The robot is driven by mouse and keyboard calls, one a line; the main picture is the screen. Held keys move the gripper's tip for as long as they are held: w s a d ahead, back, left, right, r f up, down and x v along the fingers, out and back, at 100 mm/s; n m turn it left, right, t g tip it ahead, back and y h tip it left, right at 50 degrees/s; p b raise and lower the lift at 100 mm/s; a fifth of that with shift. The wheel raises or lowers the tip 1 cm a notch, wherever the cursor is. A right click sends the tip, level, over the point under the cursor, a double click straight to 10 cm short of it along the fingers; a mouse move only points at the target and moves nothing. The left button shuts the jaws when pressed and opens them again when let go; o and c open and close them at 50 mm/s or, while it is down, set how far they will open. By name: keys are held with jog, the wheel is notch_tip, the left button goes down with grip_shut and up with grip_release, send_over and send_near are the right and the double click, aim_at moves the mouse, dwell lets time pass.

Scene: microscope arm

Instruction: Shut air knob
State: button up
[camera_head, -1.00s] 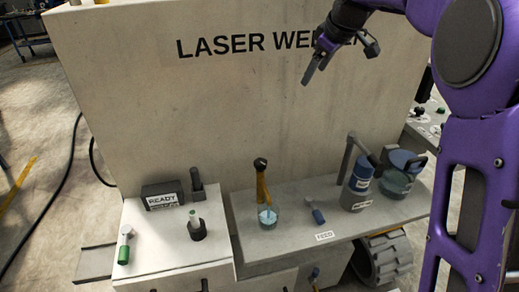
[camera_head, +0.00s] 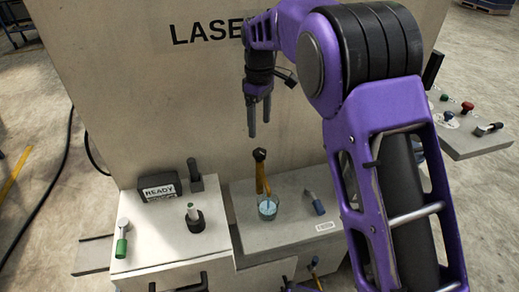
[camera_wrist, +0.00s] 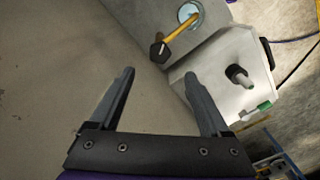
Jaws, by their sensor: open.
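No label reading "air" is legible, so I cannot tell which part is the air knob. A black round knob-like part with a pale top (camera_head: 195,220) stands on the white bench. At the bottom edge, small blue and yellow fittings (camera_head: 314,266) show below the bench and are partly cut off. My gripper (camera_head: 259,128) is open and empty, pointing down in front of the laser welder's wall, above the grey shelf. In the wrist view my gripper (camera_wrist: 159,75) has its fingers spread apart with nothing between them.
A beaker (camera_head: 267,209) holds a yellow tool with a black head (camera_wrist: 158,52). A READY box (camera_head: 159,188) and green-ended tool (camera_head: 122,240) are on the bench. A panel with coloured knobs (camera_head: 480,125) stands right.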

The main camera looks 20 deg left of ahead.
aim_at(259, 152)
notch_tip(259, 152, down, 10)
jog(key=shift+r, duration=0.1)
jog(key=shift+c, duration=0.2)
grip_shut()
dwell(0.4)
